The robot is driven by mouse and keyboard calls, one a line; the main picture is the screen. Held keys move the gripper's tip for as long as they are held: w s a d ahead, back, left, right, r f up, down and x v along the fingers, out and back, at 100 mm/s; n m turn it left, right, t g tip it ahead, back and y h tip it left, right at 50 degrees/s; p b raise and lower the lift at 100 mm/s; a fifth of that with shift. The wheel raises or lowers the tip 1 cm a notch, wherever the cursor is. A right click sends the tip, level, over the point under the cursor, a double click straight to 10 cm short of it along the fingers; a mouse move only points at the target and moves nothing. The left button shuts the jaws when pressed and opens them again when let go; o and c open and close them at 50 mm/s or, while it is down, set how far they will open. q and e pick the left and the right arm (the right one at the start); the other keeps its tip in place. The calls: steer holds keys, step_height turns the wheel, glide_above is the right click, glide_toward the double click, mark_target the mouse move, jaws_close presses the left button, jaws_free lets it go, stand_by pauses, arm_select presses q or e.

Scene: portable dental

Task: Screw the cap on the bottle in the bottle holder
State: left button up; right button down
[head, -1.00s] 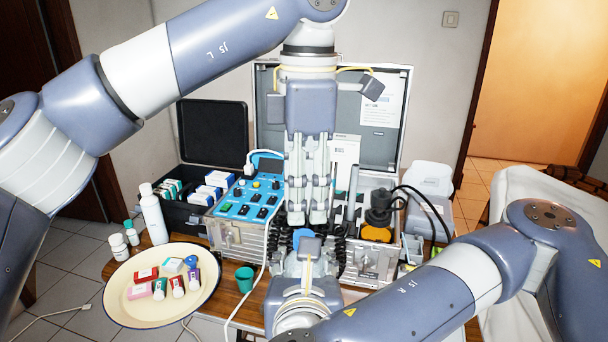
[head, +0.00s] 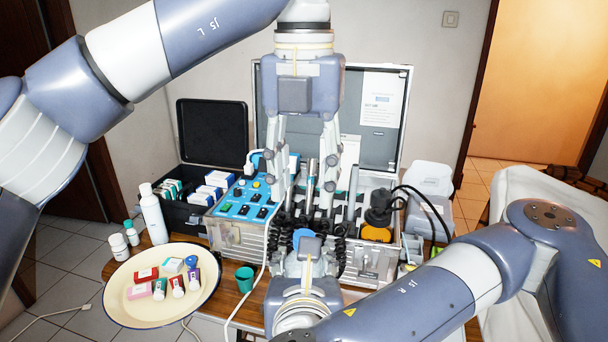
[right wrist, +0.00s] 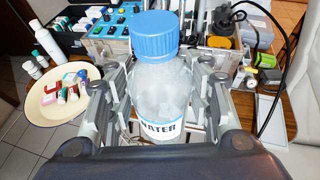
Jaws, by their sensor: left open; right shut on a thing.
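A clear bottle labelled WATER (right wrist: 160,108) stands upright between the fingers of my right gripper (head: 308,245), which is shut on it. A blue cap (right wrist: 155,36) sits on the bottle's mouth. In the head view the cap (head: 302,236) shows just behind my right gripper; the bottle's body is mostly hidden. I cannot tell from the picture how tight the cap is. My left gripper (head: 302,200) points down above the cap, open and empty, its fingers spread apart. The bottle's base and any holder under it are hidden.
Behind is an open metal case (head: 240,240) with a blue control panel (head: 250,200) and upright handpieces. A cream plate (head: 135,305) with small boxes and bottles, a white bottle (head: 153,215) and a green cup (head: 245,278) are at left. A black cable (head: 425,200) loops at right.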

mark_target(304, 234)
arm_select(q)
steer(key=shift+f, duration=4)
